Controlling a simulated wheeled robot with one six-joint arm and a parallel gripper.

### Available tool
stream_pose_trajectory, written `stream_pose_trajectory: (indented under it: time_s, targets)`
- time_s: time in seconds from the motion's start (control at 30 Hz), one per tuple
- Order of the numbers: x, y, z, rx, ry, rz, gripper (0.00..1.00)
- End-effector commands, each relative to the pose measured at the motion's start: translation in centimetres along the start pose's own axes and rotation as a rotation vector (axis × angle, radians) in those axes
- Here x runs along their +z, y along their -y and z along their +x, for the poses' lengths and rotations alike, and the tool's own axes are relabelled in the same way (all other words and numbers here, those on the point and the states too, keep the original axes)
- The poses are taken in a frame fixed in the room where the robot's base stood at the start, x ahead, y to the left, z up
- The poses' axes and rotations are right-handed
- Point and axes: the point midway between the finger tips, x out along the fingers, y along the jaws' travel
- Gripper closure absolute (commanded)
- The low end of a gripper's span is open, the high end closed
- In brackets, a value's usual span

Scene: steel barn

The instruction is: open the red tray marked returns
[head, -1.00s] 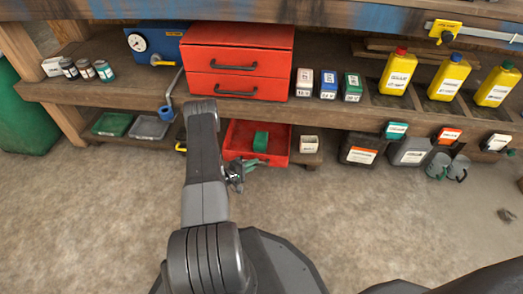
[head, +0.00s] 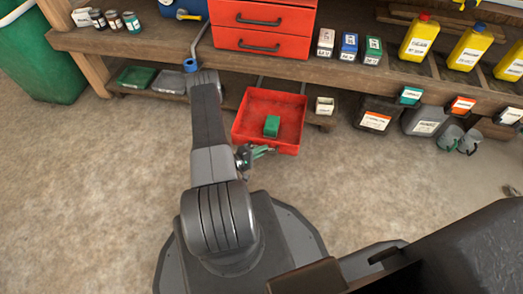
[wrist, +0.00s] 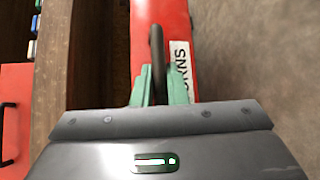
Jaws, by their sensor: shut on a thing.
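The red tray (head: 288,108) is pulled out from below the shelf, and its inside shows from above in the head view. A green block (head: 272,126) lies in it. In the wrist view the red tray front (wrist: 172,14) carries a white label (wrist: 180,68) with the letters "RNS" readable; the rest is hidden. My gripper (head: 262,152) is at the tray's front. In the wrist view its green fingers (wrist: 158,88) are shut around the dark bar handle (wrist: 157,45).
A red two-drawer cabinet (head: 262,43) stands on the shelf above, both drawers shut. A small white-labelled box (head: 325,106) sits right of the tray. Green (head: 136,77) and grey (head: 170,81) trays lie to the left. The concrete floor in front is open.

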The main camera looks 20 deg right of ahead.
Motion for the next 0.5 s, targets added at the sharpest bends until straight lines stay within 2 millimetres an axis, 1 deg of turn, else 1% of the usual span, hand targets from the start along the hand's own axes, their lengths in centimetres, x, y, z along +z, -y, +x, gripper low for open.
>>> stream_pose_trajectory:
  time_s: [0.3, 0.33, 0.37, 0.4, 0.43, 0.5]
  targets:
    - [-0.08, 0.00, -0.03, -0.001, -0.002, 0.000, 1.00]
    - [-0.08, 0.00, -0.03, -0.001, -0.002, 0.000, 0.82]
    - [-0.08, 0.00, -0.03, -0.001, -0.002, 0.000, 0.76]
    - [-0.07, 0.00, -0.02, 0.000, -0.002, 0.000, 0.68]
    - [-0.07, 0.00, -0.02, 0.000, -0.002, 0.000, 0.66]
    - [-0.06, 0.00, -0.02, 0.000, -0.001, 0.000, 0.66]
